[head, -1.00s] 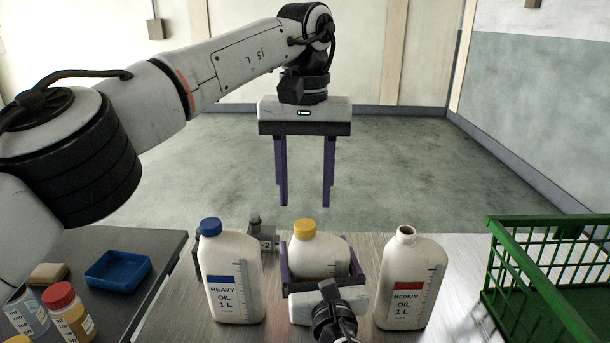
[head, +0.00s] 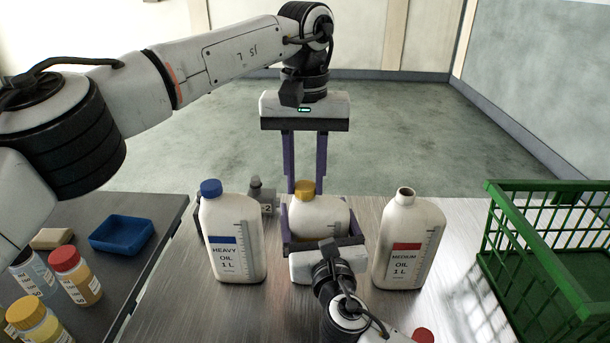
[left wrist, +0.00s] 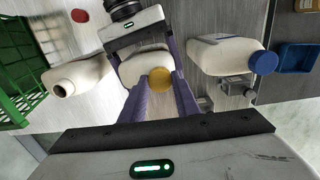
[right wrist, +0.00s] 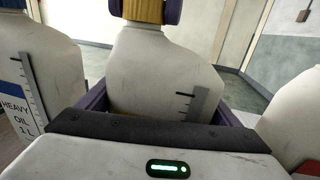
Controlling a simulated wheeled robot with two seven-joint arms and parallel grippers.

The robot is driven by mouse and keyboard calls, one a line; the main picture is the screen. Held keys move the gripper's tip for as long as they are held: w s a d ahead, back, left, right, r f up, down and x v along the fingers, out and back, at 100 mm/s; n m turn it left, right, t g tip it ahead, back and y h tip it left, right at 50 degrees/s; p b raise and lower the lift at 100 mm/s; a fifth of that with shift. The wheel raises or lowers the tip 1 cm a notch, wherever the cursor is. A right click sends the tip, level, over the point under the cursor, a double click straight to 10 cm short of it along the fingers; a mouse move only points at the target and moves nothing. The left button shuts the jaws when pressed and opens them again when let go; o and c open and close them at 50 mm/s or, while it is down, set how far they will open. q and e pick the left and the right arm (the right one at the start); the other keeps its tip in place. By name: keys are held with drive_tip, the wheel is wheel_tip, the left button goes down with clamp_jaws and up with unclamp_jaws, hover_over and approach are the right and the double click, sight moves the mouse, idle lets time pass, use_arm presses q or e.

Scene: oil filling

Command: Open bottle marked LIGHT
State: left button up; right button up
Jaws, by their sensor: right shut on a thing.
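The middle white bottle has a yellow cap (head: 305,189) that is on. Its label is hidden behind my right gripper, so I cannot read LIGHT. My right gripper (head: 322,230) is shut around this bottle's body (right wrist: 165,70), one purple finger on each side. My left gripper (head: 305,170) points down from above, fingers on either side of the yellow cap, which also shows in the left wrist view (left wrist: 160,78). In the right wrist view its fingertips (right wrist: 143,10) are very close to the cap; I cannot tell whether they grip it.
The HEAVY bottle (head: 232,257) with a blue cap stands left; the uncapped MEDIUM bottle (head: 405,262) stands right. A green basket (head: 545,187) is at the right. A blue tray (head: 122,235) and small capped bottles (head: 75,278) are on the left table.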

use_arm(q)
drive_tip(key=n, duration=0.3)
drive_tip(key=shift+n, duration=0.3)
drive_tip(key=shift+c, duration=0.2)
drive_tip(key=n, duration=1)
drive_tip(key=shift+n, duration=0.4)
drive_tip(key=n, duration=1.4)
drive_tip(key=shift+n, duration=0.4)
drive_tip(key=n, duration=0.6)
drive_tip(key=shift+r+n, duration=0.1)
drive_tip(key=shift+n, duration=0.2)
drive_tip(key=n, duration=1.2)
drive_tip(key=shift+n, duration=0.4)
drive_tip(key=n, duration=0.5)
use_arm(e)
drive_tip(key=shift+f, duration=0.1)
drive_tip(key=shift+c, duration=0.2)
use_arm(q)
drive_tip(key=shift+r, duration=0.2)
